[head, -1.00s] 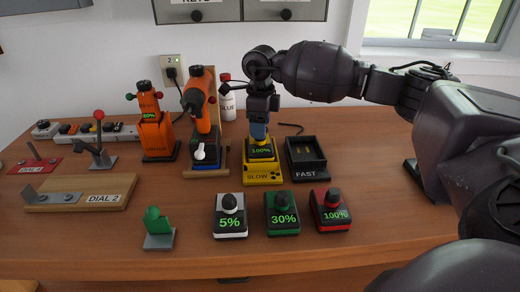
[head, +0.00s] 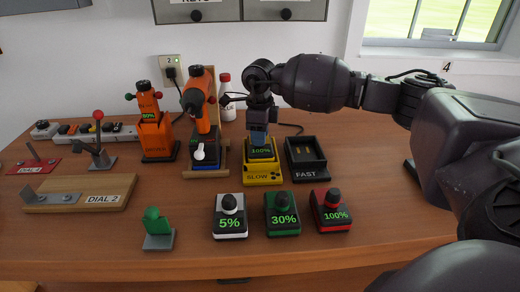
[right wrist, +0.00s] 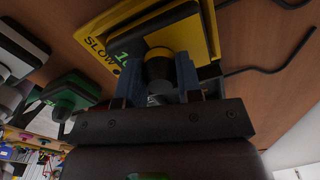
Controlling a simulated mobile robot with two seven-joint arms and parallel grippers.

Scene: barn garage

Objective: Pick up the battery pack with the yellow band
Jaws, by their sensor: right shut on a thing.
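A dark battery pack (head: 262,152) with a green 100% display sits in the yellow SLOW charger (head: 263,179). My right gripper (head: 258,136) is above it, pointing down, with its blue fingers on the pack's top knob. In the right wrist view the gripper (right wrist: 160,75) is closed around the dark round knob (right wrist: 158,66), and the yellow charger (right wrist: 203,20) shows behind. The fingers hide part of the pack, and I cannot clearly make out its band in the head view. My left gripper is not in view.
The black FAST charger (head: 307,158) stands empty just right. White 5% (head: 230,217), green 30% (head: 282,213) and red 100% (head: 331,210) packs stand in front. Orange tools (head: 198,108) and a white bottle (head: 227,102) are at left and behind.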

